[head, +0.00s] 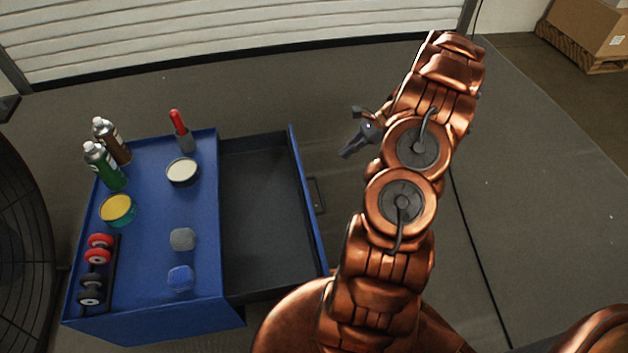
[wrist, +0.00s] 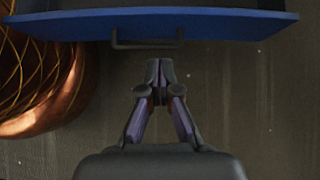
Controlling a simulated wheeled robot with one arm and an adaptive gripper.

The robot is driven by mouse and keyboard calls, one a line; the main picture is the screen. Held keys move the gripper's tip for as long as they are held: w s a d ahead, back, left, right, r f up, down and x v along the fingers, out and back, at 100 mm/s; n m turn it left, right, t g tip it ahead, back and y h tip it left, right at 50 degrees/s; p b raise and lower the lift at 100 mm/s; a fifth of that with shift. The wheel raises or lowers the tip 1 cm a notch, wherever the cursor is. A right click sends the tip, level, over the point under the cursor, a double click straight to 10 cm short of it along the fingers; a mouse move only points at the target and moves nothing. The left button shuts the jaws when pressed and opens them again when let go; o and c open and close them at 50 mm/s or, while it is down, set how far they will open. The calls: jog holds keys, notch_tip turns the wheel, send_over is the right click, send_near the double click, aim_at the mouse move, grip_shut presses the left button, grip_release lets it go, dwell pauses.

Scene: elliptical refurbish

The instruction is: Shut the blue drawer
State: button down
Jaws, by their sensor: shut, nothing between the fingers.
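The blue drawer (head: 308,206) stands pulled out from the right side of a blue cabinet (head: 150,215) in the head view. Its inside looks empty and dark. Its dark bar handle (head: 317,194) is on the outer face. In the wrist view the drawer front (wrist: 215,24) spans the top, with the handle (wrist: 147,40) below its edge. My gripper (head: 346,153) is to the right of the drawer front in the head view. In the wrist view my gripper (wrist: 160,66) is shut and empty, its tips pointing at the handle with a small visible gap.
On the cabinet top stand spray cans (head: 104,165), a red-tipped tool (head: 181,131), a cream-topped tin (head: 183,172), a yellow-topped tin (head: 117,209) and several wheels (head: 98,256). A fan (head: 22,240) is at the left.

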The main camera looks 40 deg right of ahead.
jog(key=b+x, duration=0.2)
jog(key=x, duration=0.4)
jog(key=b+x, duration=0.2)
jog(key=x, duration=0.4)
jog(key=shift+w+b, duration=0.25)
jog(key=shift+b, duration=0.1)
jog(key=shift+w+a, duration=0.3)
jog(key=shift+a, duration=0.35)
jog(key=shift+r, duration=0.1)
